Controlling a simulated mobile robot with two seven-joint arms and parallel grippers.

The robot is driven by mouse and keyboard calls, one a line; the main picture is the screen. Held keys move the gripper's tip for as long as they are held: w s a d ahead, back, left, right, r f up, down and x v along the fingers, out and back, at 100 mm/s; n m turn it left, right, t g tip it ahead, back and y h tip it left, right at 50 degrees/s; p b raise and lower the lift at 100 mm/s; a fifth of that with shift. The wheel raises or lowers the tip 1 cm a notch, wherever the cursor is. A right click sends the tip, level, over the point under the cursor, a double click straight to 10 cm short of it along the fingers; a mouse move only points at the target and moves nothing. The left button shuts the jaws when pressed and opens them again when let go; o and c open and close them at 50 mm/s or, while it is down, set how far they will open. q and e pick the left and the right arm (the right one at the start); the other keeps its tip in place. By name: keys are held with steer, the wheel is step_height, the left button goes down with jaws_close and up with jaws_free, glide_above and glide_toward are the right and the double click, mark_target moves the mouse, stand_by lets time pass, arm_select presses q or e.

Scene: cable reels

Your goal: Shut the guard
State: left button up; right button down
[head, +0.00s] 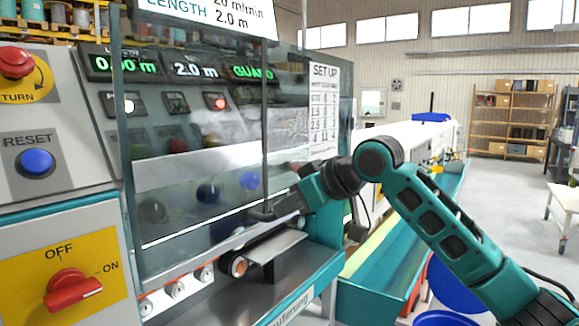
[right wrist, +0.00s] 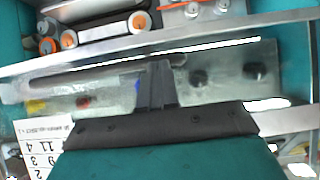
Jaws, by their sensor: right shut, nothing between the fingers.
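The guard (head: 190,230) is a clear, tinted panel on the front of the machine in the head view. The control panel shows through it. A bright line runs along its lower part, and rollers show below it, so it does not cover them in this view. My right gripper (head: 262,212) is shut and empty, close to the guard's lower right part. I cannot tell whether it touches. In the right wrist view the shut fingers (right wrist: 156,75) point at a long pale strip, with rollers beyond it. My left gripper is not in view.
A red rotary switch (head: 72,288), a blue reset button (head: 36,162) and a red stop button (head: 16,62) are on the left panel. A lit display (head: 252,73) reads GUARD. A teal trough (head: 372,290) lies right of the machine, with blue drums (head: 452,288) beside it.

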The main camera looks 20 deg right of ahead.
step_height(320, 180, down, 23)
steer(key=b, duration=0.2)
steer(key=shift+b, duration=0.4)
